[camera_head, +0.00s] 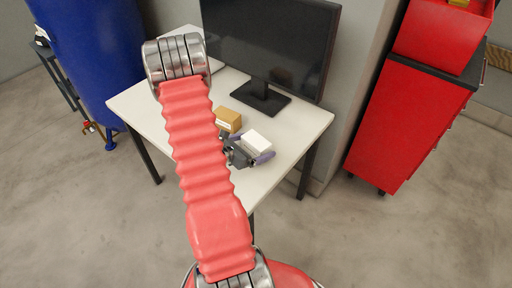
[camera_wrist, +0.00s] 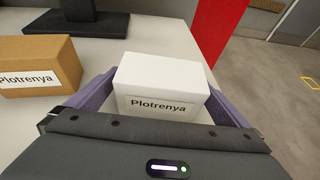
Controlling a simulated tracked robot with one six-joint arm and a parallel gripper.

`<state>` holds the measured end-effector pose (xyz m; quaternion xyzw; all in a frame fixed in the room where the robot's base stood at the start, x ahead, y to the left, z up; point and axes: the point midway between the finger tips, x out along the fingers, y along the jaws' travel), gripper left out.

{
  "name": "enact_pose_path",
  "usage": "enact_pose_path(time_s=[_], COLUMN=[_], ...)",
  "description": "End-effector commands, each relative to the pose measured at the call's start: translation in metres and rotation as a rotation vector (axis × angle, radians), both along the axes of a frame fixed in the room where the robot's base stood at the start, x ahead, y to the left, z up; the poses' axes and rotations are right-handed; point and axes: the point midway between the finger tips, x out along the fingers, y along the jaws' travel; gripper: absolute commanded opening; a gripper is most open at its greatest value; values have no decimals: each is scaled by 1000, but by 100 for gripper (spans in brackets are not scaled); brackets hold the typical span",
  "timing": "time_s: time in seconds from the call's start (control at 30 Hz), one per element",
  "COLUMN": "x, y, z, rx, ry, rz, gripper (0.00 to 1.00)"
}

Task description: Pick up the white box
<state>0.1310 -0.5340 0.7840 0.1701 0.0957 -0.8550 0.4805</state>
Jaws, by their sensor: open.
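The white box (camera_head: 256,141) stands on the white table (camera_head: 300,128) near its right front part. In the wrist view the white box (camera_wrist: 163,84) shows a label reading "Plotrenya" on its near face. My gripper (camera_head: 250,153) is open at table height, with its purple fingers on either side of the box. In the wrist view my gripper (camera_wrist: 155,100) has the box between its fingers, with a narrow gap visible on the left. Whether the right finger touches the box I cannot tell. The box's lower edge is partly hidden by the gripper body.
A brown box (camera_head: 228,119) with a similar label stands just left of the white box; it also shows in the wrist view (camera_wrist: 38,65). A monitor (camera_head: 270,50) stands behind. A red cabinet (camera_head: 405,125) is at the right and a blue tank (camera_head: 92,60) at the left.

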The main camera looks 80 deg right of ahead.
Motion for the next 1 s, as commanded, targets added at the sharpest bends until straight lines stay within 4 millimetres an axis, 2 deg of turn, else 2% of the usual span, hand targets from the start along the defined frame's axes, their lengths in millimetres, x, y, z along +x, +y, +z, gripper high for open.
enact_pose_path(time_s=[0.27,0.87,1.0], x=[0,0,0], y=[0,0,0], z=[0,0,1], rx=[0,0,-1], ry=[0,0,0], rz=[0,0,1], gripper=[100,59,59])
